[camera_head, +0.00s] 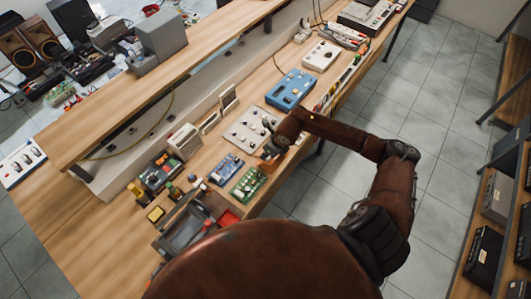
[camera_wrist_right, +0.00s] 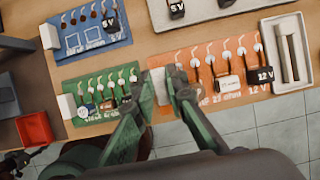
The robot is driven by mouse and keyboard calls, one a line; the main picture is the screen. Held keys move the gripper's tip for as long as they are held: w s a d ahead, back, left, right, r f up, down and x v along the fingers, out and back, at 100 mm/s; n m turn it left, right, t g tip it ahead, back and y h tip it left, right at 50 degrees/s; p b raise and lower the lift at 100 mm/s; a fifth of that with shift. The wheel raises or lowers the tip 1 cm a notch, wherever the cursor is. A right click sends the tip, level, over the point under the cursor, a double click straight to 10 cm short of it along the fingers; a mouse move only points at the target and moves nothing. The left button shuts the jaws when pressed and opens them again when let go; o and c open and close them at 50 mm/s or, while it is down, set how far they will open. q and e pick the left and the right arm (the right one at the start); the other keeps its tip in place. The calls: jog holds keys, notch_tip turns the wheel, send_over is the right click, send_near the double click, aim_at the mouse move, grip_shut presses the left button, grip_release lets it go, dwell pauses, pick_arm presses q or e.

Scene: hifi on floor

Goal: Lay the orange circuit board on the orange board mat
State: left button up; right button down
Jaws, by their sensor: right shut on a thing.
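The orange circuit board (camera_wrist_right: 205,68) shows in the right wrist view, right of centre, with white round parts, black blocks marked 12V and white lettering. A pale block (camera_wrist_right: 160,88) is at its left end. My right gripper (camera_wrist_right: 160,80) is shut on this pale block, one dark green finger on each side. I cannot tell whether the board is lifted or resting. No separate orange mat can be made out. My left gripper is not in view.
The green board (camera_wrist_right: 100,85) and the blue board (camera_wrist_right: 90,27) lie to the left. A red bin (camera_wrist_right: 35,129) is at the far left. The wooden bench (camera_head: 85,240) is crowded.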

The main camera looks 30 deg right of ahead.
jog(key=shift+f+b, duration=1)
jog(key=shift+f, duration=0.85)
jog(key=shift+f+b, duration=0.7)
jog(key=shift+f, duration=0.2)
jog(key=shift+r, duration=0.1)
jog(key=shift+f+b, duration=0.2)
jog(key=shift+b, duration=0.2)
jog(key=c, duration=1.8)
grip_release()
jog(key=shift+c, duration=0.2)
jog(key=o, duration=0.4)
